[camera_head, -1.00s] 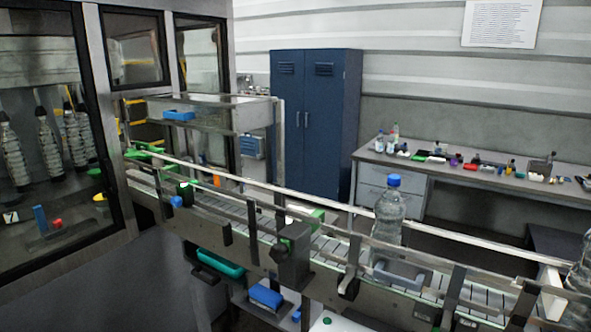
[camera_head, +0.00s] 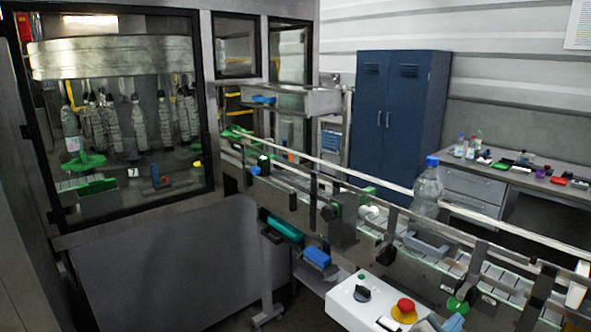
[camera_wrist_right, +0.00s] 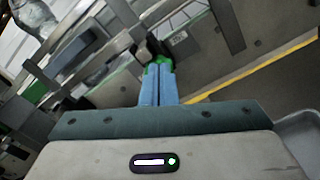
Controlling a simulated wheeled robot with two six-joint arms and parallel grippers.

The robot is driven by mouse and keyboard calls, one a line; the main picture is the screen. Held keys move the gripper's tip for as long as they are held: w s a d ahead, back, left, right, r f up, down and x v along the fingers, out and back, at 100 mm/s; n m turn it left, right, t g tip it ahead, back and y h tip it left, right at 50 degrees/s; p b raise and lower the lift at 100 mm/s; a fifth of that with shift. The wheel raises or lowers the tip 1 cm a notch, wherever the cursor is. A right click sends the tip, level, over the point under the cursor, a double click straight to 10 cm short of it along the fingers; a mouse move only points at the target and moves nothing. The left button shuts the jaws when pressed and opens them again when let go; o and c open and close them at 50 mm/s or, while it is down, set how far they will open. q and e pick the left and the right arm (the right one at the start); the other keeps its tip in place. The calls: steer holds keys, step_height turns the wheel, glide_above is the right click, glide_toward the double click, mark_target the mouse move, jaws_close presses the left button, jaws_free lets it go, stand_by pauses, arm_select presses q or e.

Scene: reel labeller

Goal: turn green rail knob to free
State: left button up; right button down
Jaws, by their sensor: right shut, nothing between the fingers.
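A green rail knob (camera_head: 458,303) sits low on the near side of the conveyor rail at the lower right. In the right wrist view, green of a knob (camera_wrist_right: 150,72) shows just behind the fingertips, mostly hidden; which way it is turned I cannot tell. My right gripper (camera_head: 454,321) comes in at the bottom edge of the head view, just below the green knob. In the wrist view its blue fingers (camera_wrist_right: 158,72) are together and empty, with tips at or very near the knob; contact is unclear. My left gripper is not in view.
The conveyor (camera_head: 410,262) runs diagonally, with a clear blue-capped bottle (camera_head: 427,192) on it. A black knob (camera_head: 387,256) sits farther left along the rail. A white control box (camera_head: 352,299) with a red stop button (camera_head: 405,306) stands left of my right gripper.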

mark_target(461, 308)
steer(key=x, duration=0.4)
steer(key=shift+w+d+r, duration=0.1)
steer(key=shift+w+d, duration=0.05)
steer(key=shift+w, duration=0.1)
steer(key=shift+p+x, duration=0.35)
steer(key=shift+x, duration=0.45)
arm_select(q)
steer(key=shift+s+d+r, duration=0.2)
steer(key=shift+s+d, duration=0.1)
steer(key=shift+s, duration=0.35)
arm_select(e)
steer(key=shift+d, duration=0.1)
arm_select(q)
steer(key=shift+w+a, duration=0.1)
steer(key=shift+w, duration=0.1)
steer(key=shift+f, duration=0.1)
arm_select(e)
steer(key=shift+w+f, duration=0.1)
steer(key=shift+f, duration=0.3)
arm_select(q)
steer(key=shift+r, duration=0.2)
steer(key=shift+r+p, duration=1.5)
steer(key=shift+p, duration=0.05)
arm_select(e)
steer(key=shift+w+a+r, duration=0.15)
steer(key=shift+a, duration=0.2)
